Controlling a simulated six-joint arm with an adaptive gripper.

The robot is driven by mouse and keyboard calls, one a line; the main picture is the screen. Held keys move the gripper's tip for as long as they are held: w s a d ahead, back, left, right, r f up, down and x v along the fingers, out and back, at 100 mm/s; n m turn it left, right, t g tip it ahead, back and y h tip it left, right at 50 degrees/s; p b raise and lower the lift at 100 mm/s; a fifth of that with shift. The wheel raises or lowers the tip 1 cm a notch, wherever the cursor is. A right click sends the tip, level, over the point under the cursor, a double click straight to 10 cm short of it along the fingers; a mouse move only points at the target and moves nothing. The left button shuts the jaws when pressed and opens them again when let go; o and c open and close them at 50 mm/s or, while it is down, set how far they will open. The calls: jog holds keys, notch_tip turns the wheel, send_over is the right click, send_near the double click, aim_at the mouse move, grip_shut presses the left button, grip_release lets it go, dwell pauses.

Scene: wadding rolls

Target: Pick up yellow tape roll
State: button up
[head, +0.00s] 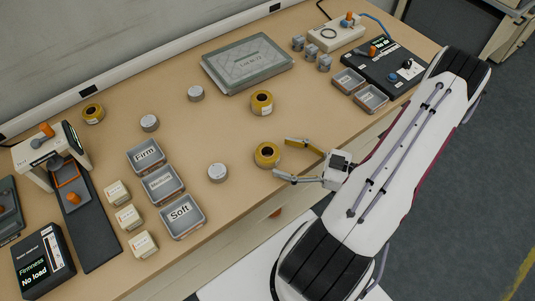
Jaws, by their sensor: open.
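Several yellow tape rolls lie flat on the wooden table in the head view. One yellow tape roll (266,155) is near the table's front edge, just left of my gripper (281,160). Another yellow tape roll (262,103) lies farther back, and a third yellow tape roll (93,114) is at the back left. My gripper is open and empty, its two fingers pointing left. One finger is beyond the nearest roll's right side and the other is on its near side. I cannot tell whether a finger touches the roll.
Grey rolls (217,172) stand left of the nearest tape roll. Labelled trays (181,217) and cream blocks (143,244) are farther left. A grey flat case (246,64) lies at the back. Small trays (371,98) and a black device (384,69) are at the right.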

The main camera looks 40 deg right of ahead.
aim_at(274, 154)
jog(key=shift+w+a, duration=0.2)
dwell(0.3)
jog(key=shift+w+a+r, duration=0.2)
jog(key=shift+w+a, duration=0.85)
jog(key=shift+a, duration=0.15)
jog(key=shift+x, duration=1)
jog(key=shift+d, duration=0.1)
jog(key=c, duration=1.2)
